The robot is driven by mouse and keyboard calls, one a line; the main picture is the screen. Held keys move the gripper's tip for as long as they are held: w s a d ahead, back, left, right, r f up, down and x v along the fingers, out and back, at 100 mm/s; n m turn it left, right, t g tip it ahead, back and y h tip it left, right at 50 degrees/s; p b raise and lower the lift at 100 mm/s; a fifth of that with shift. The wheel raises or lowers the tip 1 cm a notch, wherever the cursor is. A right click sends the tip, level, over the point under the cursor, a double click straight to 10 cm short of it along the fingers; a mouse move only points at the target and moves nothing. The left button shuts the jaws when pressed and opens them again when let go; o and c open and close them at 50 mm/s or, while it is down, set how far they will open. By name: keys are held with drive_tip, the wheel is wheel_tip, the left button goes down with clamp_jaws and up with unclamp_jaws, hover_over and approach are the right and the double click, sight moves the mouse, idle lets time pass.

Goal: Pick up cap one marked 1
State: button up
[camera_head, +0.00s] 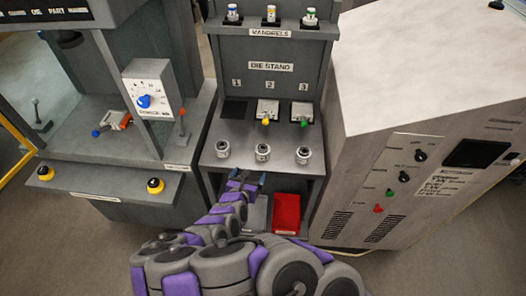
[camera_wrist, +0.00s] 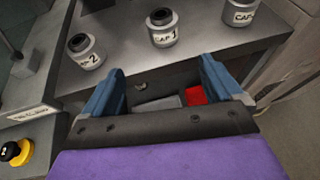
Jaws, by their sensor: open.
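Cap one (camera_wrist: 163,28) is a small white cylinder with a dark top, labelled "CAP 1", standing upright in the middle of a row of three on the grey die stand shelf. It also shows as the middle cap in the head view (camera_head: 262,153). Cap two (camera_wrist: 86,50), labelled 2, stands to its left. A third cap (camera_wrist: 240,12) stands to its right, its number hard to read. My gripper (camera_wrist: 161,70) is open and empty, its blue fingers apart. In the head view my gripper (camera_head: 248,178) is at the shelf's front edge, short of the caps and not touching them.
Behind the caps, die slots marked 1 to 3 hold two dies (camera_head: 268,110); slot 1 (camera_head: 234,110) looks empty. A red bin (camera_head: 287,213) sits below the shelf. A press (camera_head: 120,130) stands left and a large cabinet (camera_head: 420,140) right.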

drive_tip(key=b, duration=0.2)
approach(259, 156)
drive_tip(key=w+d+f, duration=0.1)
drive_tip(key=w+d, duration=0.1)
drive_tip(key=w+f, duration=0.1)
drive_tip(key=w, duration=0.1)
drive_tip(key=w+f+b, duration=0.1)
drive_tip(key=w, duration=0.1)
drive_tip(key=shift+a+f, duration=0.15)
drive_tip(key=shift+w+d+b, duration=0.35)
drive_tip(key=shift+w+d, duration=0.3)
drive_tip(key=shift+w, duration=0.1)
drive_tip(key=w, duration=0.1)
drive_tip(key=w+b, duration=0.1)
drive_tip(key=w+f, duration=0.1)
drive_tip(key=shift+w+a, duration=0.25)
drive_tip(key=shift+w+f, duration=0.15)
drive_tip(key=shift+w, duration=0.15)
drive_tip(key=shift+w+d, duration=0.2)
drive_tip(key=shift+d, duration=0.05)
drive_tip(key=shift+d, duration=0.1)
drive_tip(key=c, duration=1.3)
